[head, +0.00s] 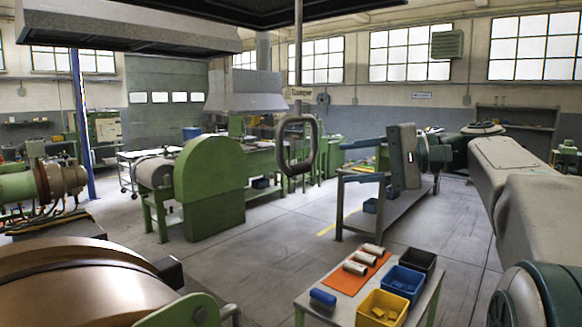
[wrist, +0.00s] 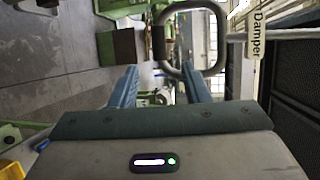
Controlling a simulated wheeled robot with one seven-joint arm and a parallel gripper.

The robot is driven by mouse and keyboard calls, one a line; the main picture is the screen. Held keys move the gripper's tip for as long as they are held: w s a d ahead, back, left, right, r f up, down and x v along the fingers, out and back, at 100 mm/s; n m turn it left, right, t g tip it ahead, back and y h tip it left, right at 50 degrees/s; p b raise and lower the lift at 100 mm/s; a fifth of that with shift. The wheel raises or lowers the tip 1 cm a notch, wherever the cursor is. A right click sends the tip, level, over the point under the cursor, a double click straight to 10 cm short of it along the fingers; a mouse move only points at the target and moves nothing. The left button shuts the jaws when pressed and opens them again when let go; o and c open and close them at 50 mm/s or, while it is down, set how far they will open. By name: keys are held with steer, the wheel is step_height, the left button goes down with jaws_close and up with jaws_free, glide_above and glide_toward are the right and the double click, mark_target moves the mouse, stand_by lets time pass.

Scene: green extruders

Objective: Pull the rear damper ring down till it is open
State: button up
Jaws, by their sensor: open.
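The damper ring (head: 314,146) is a grey rounded loop with a dark grip at its lower end. It hangs from a thin rod (head: 298,50) in the middle of the head view, below a small damper sign (head: 303,93). A gap shows between fingers and ring in the head view. The wrist view shows both fingers apart (wrist: 160,67).
A low table (head: 334,308) with an orange mat, rollers and bins stands in front. A grey bench (head: 395,205) is behind my gripper. A green machine (head: 210,180) stands left of the ring. A dark hood edge (head: 260,12) is overhead. The floor (head: 270,255) between is clear.

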mark_target(305, 170)
steer(key=p+x, duration=0.2)
steer(key=x, duration=1)
steer(key=shift+a+f, duration=0.15)
steer(key=shift+a, duration=0.25)
steer(key=shift+f, duration=0.1)
jaws_close()
